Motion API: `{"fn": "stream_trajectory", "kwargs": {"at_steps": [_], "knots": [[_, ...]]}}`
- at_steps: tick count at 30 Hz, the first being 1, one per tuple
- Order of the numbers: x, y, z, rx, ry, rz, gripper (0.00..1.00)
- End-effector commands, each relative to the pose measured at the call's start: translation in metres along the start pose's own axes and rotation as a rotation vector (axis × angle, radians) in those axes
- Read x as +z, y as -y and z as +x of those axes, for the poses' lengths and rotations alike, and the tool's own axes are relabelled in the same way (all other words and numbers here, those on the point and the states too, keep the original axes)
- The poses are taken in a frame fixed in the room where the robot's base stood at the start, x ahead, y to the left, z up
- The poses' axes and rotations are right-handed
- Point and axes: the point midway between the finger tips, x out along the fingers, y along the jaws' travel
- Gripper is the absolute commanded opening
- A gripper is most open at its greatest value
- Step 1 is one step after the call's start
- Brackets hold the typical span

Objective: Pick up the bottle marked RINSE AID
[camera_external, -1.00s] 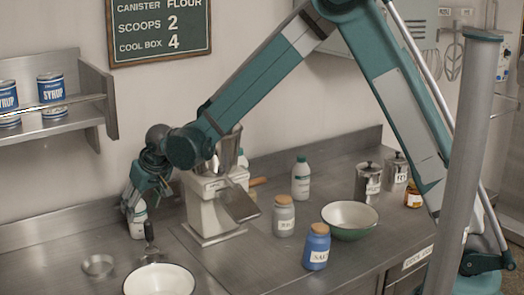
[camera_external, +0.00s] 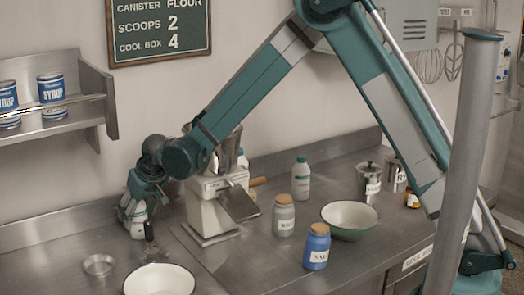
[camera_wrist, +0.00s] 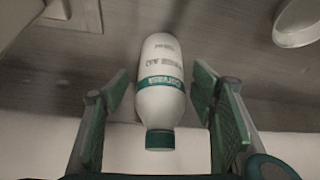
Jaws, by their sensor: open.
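A white bottle with a teal band and teal cap (camera_wrist: 161,72) lies in view between my fingers in the wrist view. Its print appears upside down and seems to read RINSE AID. In the external view the lower part of this white bottle (camera_external: 137,230) shows under my gripper (camera_external: 134,213), standing on the counter left of the white machine. My gripper (camera_wrist: 161,84) is open, with one finger on each side of the bottle and visible gaps between. In the external view the bottle's upper part is hidden by the gripper.
The white machine (camera_external: 213,208) stands close on the right. Another white bottle (camera_external: 301,181), jars and a green bowl (camera_external: 349,231) stand farther right.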

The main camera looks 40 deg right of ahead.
Motion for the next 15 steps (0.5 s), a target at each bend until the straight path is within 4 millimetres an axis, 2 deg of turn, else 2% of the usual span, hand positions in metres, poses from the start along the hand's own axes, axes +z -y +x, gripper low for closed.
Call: {"fn": "stream_trajectory", "kwargs": {"at_steps": [6,15], "knots": [[0.000,0.001,0.020,0.000,0.000,0.000,0.56],[0.000,0.001,0.028,0.000,0.000,0.000,0.56]]}}
